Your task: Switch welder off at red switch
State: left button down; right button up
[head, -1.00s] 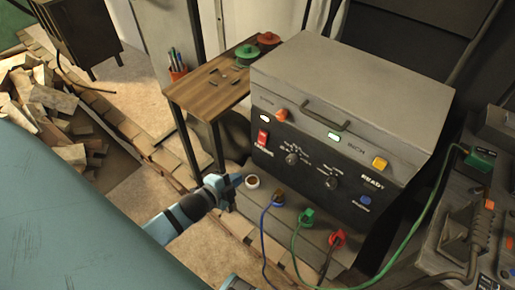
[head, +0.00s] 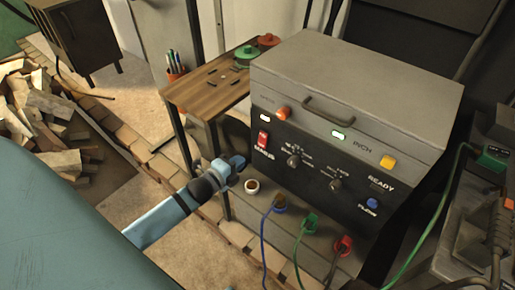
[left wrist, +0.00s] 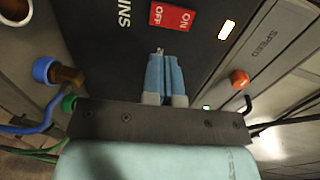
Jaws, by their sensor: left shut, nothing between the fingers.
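The welder (head: 345,95) is a grey box with a black front panel. Its red switch (head: 263,138) sits at the panel's left, above the word MAINS. In the left wrist view the red switch (left wrist: 173,18) carries white OFF and ON lettering; which side is pressed in I cannot tell. My left gripper (head: 236,163) is shut and empty, below and left of the switch in the head view. In the left wrist view its blue fingertips (left wrist: 160,54) point toward the switch, with a gap in the picture between them. My right gripper is not in view.
A white indicator (head: 265,117) and a green one (head: 338,135) are lit. An orange knob (head: 283,113) is near the switch. A wooden side table (head: 210,88) stands at left.

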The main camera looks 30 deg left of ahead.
aim_at(262, 145)
pick_arm(q)
jog(key=w, duration=0.3)
jog(key=w+f, duration=0.1)
jog(key=w, duration=0.5)
jog(key=shift+d+f, duration=0.35)
jog(key=shift+w+b, duration=0.3)
jog(key=shift+w, duration=0.05)
jog(key=shift+f, duration=0.1)
